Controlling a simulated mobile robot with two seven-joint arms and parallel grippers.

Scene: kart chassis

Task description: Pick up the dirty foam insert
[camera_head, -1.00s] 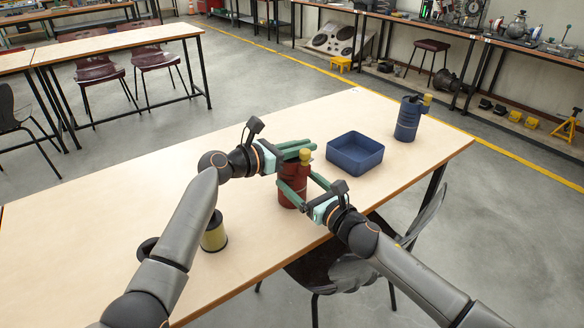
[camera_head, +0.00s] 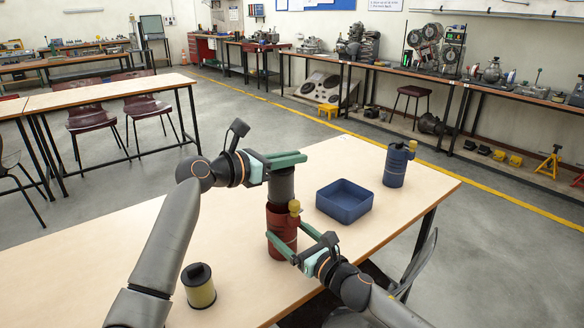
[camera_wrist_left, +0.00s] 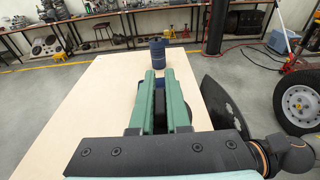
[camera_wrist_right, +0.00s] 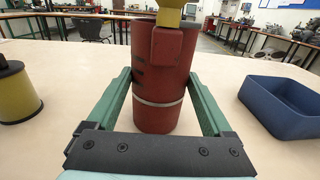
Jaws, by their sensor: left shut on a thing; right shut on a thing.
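The dirty foam insert, a dark grey cylinder (camera_head: 281,187), hangs upright from my left gripper (camera_head: 295,159), which is shut on its top end. It stands out above the red canister (camera_head: 282,228); I cannot tell whether its lower end is still inside the mouth. In the left wrist view the insert (camera_wrist_left: 160,105) shows as a dark strip between the green fingers. My right gripper (camera_head: 283,243) is shut on the red canister's body, which stands upright on the table. The canister also fills the middle of the right wrist view (camera_wrist_right: 163,85), with a finger on each side.
A yellow filter with black caps (camera_head: 199,290) stands at the table's near left. An empty blue tray (camera_head: 344,205) lies right of the canister, with a blue canister (camera_head: 396,166) beyond it. The wooden table (camera_head: 110,255) is clear at left.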

